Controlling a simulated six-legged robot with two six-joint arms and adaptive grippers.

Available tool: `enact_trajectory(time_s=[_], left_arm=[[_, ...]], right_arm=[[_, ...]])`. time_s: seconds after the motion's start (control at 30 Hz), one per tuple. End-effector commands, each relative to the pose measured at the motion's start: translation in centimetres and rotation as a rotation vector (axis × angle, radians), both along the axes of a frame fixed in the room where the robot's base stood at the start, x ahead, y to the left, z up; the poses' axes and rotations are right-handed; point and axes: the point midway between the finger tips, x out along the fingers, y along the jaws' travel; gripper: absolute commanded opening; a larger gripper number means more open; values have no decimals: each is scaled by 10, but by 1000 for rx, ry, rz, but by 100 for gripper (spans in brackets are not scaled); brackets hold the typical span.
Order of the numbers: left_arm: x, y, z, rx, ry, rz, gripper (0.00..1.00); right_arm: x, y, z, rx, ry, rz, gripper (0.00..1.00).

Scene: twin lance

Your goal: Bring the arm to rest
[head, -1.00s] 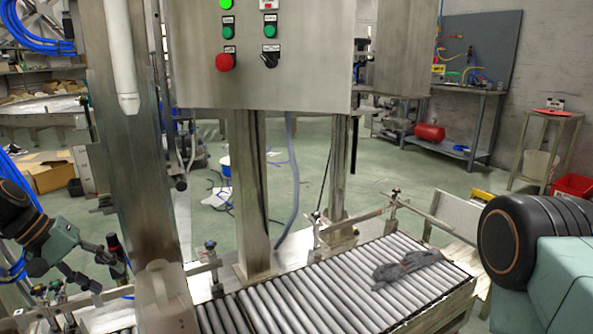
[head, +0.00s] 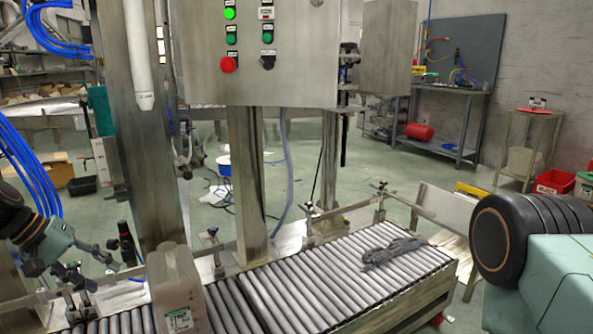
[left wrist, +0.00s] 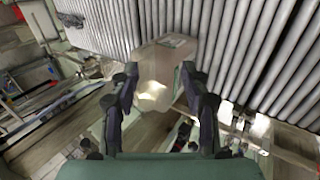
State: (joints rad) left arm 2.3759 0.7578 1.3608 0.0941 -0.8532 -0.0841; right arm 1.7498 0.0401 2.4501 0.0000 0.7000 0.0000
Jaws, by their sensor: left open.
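My left gripper (head: 104,268) is at the lower left of the head view, open, with its fingers pointing toward the conveyor. A pale beige canister (head: 172,283) with a small green-and-white label stands at the left part of the roller conveyor, just right of the fingertips. In the left wrist view the open fingers (left wrist: 158,88) frame the canister (left wrist: 160,62), which shows beyond and between them. I cannot tell whether they touch it. My right arm's dark joint and teal link show at the right edge; the right gripper is out of view.
The roller conveyor (head: 322,285) runs across the front, with a dark grey crumpled-looking object (head: 393,251) lying on its right part. A metal control box (head: 260,65) on posts stands behind. A steel post (head: 140,150) rises at left. Green floor is open behind the conveyor.

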Motion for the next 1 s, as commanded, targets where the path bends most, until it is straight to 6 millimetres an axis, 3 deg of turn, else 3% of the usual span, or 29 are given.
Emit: enact_trajectory(time_s=[0.1,0.33,0.57,0.67,0.77,0.87,1.0], left_arm=[[16,11,-2,46,-56,54,47],[30,11,-17,118,-129,125,47],[22,-21,-54,248,-178,146,47],[3,-47,-80,326,-183,122,47],[-30,-76,-107,400,-179,74,47],[-77,-106,-134,468,-160,1,47],[-158,-142,-158,536,-110,-127,47]], right_arm=[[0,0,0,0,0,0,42],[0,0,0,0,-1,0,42],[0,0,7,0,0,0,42],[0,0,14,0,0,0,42],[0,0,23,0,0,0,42],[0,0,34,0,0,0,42],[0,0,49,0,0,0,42]])
